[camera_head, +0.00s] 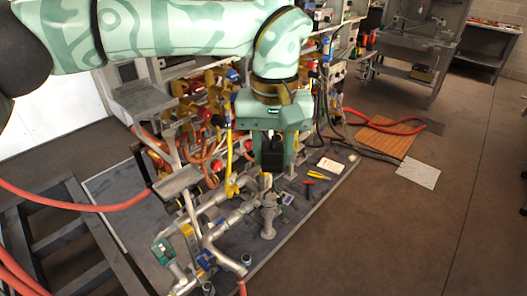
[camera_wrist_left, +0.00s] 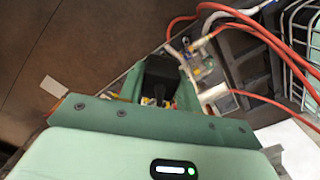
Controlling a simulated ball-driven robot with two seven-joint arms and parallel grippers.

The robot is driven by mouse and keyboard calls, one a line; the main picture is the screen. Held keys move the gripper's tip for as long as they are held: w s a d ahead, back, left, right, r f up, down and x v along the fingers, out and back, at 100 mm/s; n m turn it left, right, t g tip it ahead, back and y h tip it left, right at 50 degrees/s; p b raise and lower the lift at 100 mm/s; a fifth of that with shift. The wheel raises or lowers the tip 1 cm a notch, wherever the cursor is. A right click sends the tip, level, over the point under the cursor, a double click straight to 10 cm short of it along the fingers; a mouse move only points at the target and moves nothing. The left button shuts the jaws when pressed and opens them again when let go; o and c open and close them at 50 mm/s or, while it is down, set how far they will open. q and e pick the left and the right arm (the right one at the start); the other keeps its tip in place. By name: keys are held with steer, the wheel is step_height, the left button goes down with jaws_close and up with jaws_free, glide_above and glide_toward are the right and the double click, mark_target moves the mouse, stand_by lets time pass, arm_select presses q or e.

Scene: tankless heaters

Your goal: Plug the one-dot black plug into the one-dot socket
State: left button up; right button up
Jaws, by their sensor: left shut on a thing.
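My left gripper (camera_head: 272,163) hangs down over the pipework, below the green arm. It is shut on a black block-shaped thing, which looks like the black plug (camera_head: 271,152). In the left wrist view the plug (camera_wrist_left: 160,73) shows as a dark block between the green fingers of the gripper (camera_wrist_left: 157,92). Any dot on the plug is too small to see. I cannot pick out the one-dot socket. The gripper hides part of the scene behind it. My right gripper is not in view.
Grey metal pipes (camera_head: 213,216) with valves stand just below the gripper on a dark platform. Heater panels with red and orange hoses crowd behind it. Red and yellow tools (camera_head: 316,176) lie on the platform's right side. The brown floor (camera_head: 370,235) at right is open.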

arm_select(q)
steer(key=s+a+f, duration=0.2)
steer(key=a+f, duration=1)
steer(key=f, duration=0.5)
steer(key=s+a+f, duration=0.8)
steer(key=s+f, duration=0.3)
steer(key=f, duration=0.1)
steer(key=shift+s+a, duration=0.25)
steer(key=shift+a, duration=0.05)
